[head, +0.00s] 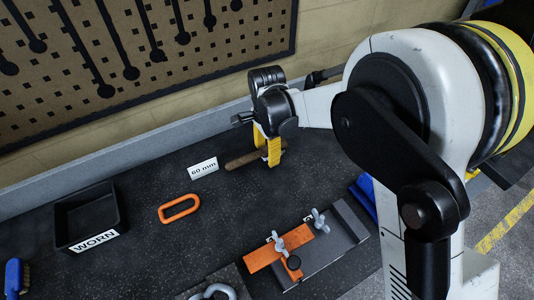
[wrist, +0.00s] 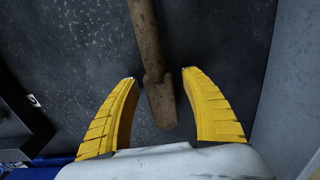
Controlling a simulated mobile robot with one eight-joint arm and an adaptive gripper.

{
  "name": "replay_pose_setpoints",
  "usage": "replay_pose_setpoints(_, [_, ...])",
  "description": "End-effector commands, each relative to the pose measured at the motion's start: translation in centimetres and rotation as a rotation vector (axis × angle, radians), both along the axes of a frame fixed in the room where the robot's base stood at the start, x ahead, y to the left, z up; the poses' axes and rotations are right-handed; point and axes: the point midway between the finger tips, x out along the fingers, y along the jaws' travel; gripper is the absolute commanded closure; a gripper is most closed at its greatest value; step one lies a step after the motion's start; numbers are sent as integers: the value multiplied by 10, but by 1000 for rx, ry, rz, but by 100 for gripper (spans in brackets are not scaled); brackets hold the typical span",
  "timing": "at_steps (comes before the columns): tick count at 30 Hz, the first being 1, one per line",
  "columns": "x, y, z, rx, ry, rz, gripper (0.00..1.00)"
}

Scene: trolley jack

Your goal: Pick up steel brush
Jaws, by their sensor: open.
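A brown, worn, wooden-looking bar (head: 243,160) lies on the dark bench top beside the 60 mm label. It also shows in the wrist view (wrist: 150,60), running from the top edge down between the fingers. No bristles show on it, so I cannot tell if it is the steel brush. My gripper (head: 271,158) is open, with yellow fingers pointing down at the bar's right end. In the wrist view my gripper (wrist: 160,78) has one finger on each side of the bar, with gaps. A blue-handled brush (head: 14,277) with brownish bristles is at the far lower left.
A black bin (head: 88,215) marked WORN stands at the left. An orange ring (head: 179,208) lies between it and the 60 mm label (head: 202,168). An orange plate (head: 280,250) with wing nuts sits at the front. A ledge and pegboard (head: 150,60) bound the back.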

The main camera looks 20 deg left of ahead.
Motion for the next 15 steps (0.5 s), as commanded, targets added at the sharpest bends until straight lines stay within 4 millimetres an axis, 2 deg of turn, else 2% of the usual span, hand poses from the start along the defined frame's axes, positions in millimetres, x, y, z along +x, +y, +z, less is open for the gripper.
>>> replay_pose_setpoints(2, [0, 0, 1, 0, 0, 0, 46])
replay_pose_setpoints(7, [0, 0, 1, 0, 0, 0, 96])
replay_pose_setpoints(8, [0, 0, 1, 0, 0, 0, 100])
replay_pose_setpoints(15, [0, 0, 1, 0, 0, 0, 100])
